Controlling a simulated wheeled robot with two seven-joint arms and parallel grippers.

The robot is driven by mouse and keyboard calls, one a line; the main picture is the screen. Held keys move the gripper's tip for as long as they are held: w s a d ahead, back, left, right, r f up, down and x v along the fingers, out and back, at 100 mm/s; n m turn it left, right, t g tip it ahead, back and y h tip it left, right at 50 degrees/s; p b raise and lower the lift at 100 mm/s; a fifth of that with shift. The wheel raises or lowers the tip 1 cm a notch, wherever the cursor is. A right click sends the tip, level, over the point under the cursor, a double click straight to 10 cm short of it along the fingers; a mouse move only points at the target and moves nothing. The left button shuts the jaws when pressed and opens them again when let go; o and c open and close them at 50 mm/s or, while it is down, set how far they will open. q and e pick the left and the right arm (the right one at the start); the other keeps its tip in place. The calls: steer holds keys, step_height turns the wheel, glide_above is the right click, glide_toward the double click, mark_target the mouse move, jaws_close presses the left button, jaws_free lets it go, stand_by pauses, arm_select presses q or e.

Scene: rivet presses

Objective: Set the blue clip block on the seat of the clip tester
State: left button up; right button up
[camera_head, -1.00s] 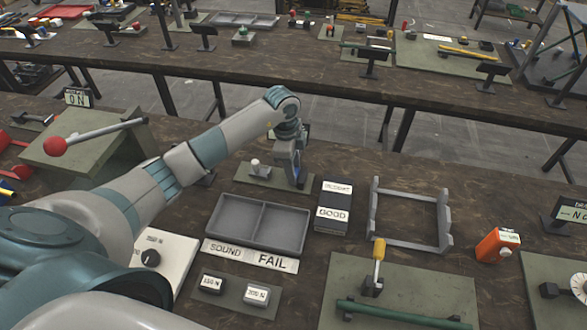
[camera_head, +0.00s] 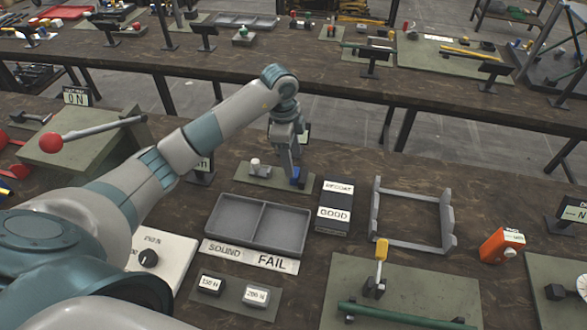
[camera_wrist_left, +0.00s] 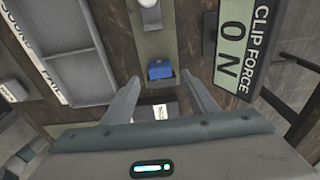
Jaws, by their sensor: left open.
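The small blue clip block (camera_head: 296,176) stands at the right end of the clip tester's narrow green base (camera_head: 262,180), by the tips of my left gripper (camera_head: 291,166). In the left wrist view the block (camera_wrist_left: 160,69) shows between and beyond the two spread fingers of my left gripper (camera_wrist_left: 161,80); both fingers look clear of it. It appears to rest on a small grey part, probably the seat; its underside is hidden. The tester's white-topped post (camera_head: 255,165) stands left of it. The CLIP FORCE display (camera_wrist_left: 244,45) reads 0 N. My right gripper is not seen.
A two-compartment grey tray (camera_head: 257,223) lies in front of the tester. A dark box labelled GOOD (camera_head: 334,213) stands close on the right, and a grey open frame (camera_head: 412,213) beyond it. A red-knobbed lever (camera_head: 95,133) stands to the left.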

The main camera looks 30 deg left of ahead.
arm_select(q)
step_height(320, 180, up, 7)
steer(key=b, duration=0.2)
steer(key=shift+a+r, duration=0.15)
steer(key=shift+a, duration=0.3)
steer(key=shift+s, duration=0.1)
